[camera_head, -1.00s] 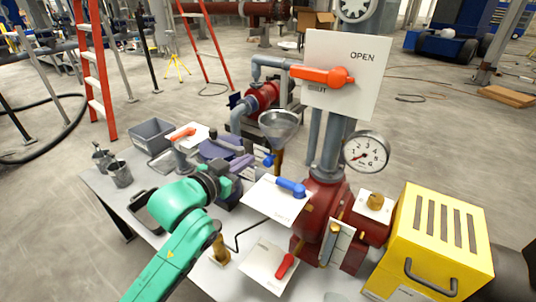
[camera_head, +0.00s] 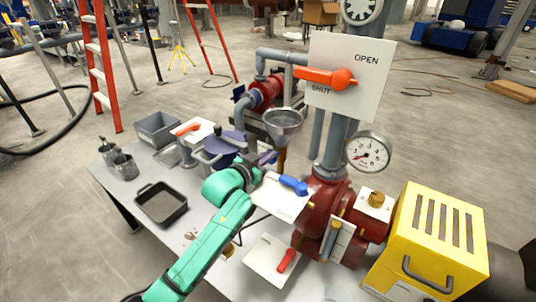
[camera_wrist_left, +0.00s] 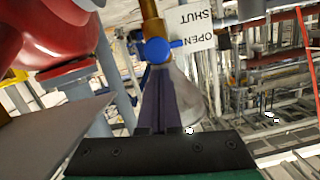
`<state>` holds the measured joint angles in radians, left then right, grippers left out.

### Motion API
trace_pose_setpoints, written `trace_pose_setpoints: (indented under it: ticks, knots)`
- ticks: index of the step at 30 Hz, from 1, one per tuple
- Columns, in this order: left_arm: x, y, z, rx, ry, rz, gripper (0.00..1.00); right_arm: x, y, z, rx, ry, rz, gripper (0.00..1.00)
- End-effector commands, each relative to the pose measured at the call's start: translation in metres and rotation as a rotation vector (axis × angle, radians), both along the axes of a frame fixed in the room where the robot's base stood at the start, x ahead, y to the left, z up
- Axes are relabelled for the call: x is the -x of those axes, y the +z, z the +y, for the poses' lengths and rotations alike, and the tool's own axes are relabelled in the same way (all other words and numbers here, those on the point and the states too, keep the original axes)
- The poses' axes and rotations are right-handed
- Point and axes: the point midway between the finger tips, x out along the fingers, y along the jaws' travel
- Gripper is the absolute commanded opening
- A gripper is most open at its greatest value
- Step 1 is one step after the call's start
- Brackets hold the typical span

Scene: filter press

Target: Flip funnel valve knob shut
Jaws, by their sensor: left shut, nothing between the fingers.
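The metal funnel (camera_head: 283,123) stands at the back of the bench. In the left wrist view its valve has a small blue knob (camera_wrist_left: 157,50) on a brass stem, with its handle pointing right towards the word OPEN on a white label (camera_wrist_left: 192,28); SHUT is the other word. My left gripper (camera_head: 268,160) is just below the funnel in the head view. In the left wrist view its two purple fingers (camera_wrist_left: 158,85) are shut and empty, their tips pointing at the knob and close below it in the picture. I cannot tell whether they touch it. My right gripper is not in view.
A white plate with a blue lever (camera_head: 293,185) lies right beside my left wrist. A red pump body (camera_head: 318,215), a gauge (camera_head: 369,152) and a yellow box (camera_head: 437,235) stand to the right. A black tray (camera_head: 162,204) and grey bin (camera_head: 158,130) are at left.

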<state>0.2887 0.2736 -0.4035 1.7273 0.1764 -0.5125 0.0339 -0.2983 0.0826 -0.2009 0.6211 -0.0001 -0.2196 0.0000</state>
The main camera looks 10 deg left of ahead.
Motion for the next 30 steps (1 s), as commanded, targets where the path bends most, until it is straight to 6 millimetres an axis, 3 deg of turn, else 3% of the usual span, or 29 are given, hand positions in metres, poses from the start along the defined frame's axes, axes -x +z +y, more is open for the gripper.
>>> trace_pose_setpoints:
  ticks: [8, 17, 26, 30]
  knots:
    - [0.000, -0.001, 0.000, 0.000, 0.000, 0.000, 0.00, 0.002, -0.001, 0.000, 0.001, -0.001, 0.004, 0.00]
    - [0.000, -0.039, 0.000, 0.000, 0.001, 0.002, 0.00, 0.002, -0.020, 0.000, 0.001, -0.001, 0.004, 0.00]
    - [0.000, -0.038, 0.000, 0.000, 0.002, 0.003, 0.00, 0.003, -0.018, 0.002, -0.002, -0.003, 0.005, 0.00]
    - [-0.001, -0.026, 0.001, 0.000, 0.002, 0.002, 0.00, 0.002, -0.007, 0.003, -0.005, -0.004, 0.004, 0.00]
